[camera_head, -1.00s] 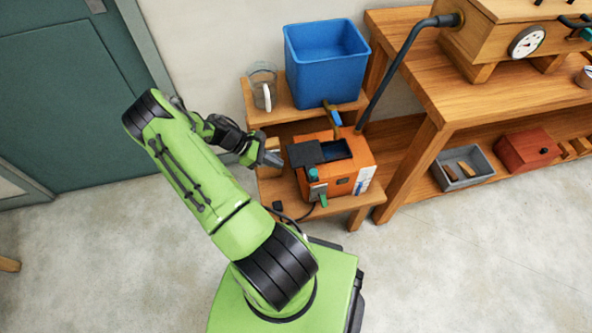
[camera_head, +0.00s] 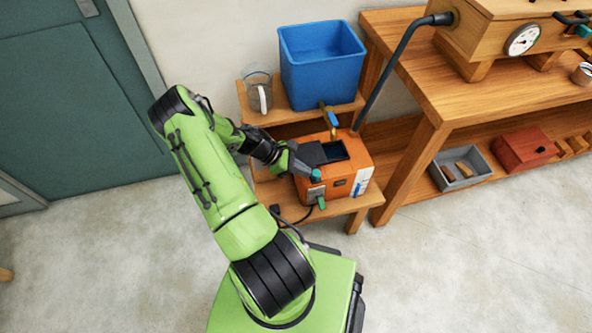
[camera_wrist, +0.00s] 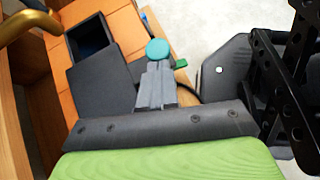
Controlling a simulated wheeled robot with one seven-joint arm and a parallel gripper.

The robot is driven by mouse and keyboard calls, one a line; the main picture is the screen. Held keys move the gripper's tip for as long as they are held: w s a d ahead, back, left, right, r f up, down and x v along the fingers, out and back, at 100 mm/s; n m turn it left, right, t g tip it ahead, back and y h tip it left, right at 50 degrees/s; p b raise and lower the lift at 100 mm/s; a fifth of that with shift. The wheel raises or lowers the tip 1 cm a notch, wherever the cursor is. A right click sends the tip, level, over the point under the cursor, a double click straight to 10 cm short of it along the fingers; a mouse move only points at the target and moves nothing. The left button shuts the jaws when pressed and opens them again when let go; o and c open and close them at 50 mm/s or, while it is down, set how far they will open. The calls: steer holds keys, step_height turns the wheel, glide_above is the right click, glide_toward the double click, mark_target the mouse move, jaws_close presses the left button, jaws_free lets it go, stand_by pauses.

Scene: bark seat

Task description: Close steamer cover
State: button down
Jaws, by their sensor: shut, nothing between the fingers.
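The steamer (camera_head: 318,185) is an orange box on the lower shelf of a small wooden stand. Its dark square opening (camera_head: 336,150) is uncovered in the top, and it also shows in the wrist view (camera_wrist: 89,37). The flat black cover (camera_head: 311,153) lies beside the opening, on the left; it also shows in the wrist view (camera_wrist: 101,84). A round teal knob (camera_wrist: 157,50) is at the steamer's front left. My gripper (camera_head: 309,173) is shut and empty, its tips right by the knob (camera_wrist: 157,68). I cannot tell whether they touch it.
A blue bin (camera_head: 322,70) and a glass jug (camera_head: 259,92) stand on the upper shelf. A brass-coloured spout (camera_head: 328,118) rises behind the steamer. A black hose (camera_head: 390,75) runs down on the right, near a wooden workbench (camera_head: 420,95).

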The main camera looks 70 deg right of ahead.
mark_target(318, 163)
steer(key=s+d, duration=0.1)
steer(key=s, duration=0.1)
steer(key=s+d, duration=0.2)
steer(key=s, duration=0.1)
steer(key=s+d, duration=0.1)
steer(key=s, duration=0.2)
steer(key=shift+s+d, duration=0.1)
steer(key=shift+d, duration=0.3)
steer(key=shift+r, duration=0.1)
steer(key=w, duration=0.2)
steer(key=w+a+p, duration=0.1)
steer(key=w, duration=0.1)
steer(key=p+v, duration=0.2)
steer(key=v, duration=0.8)
steer(key=shift+w, duration=0.15)
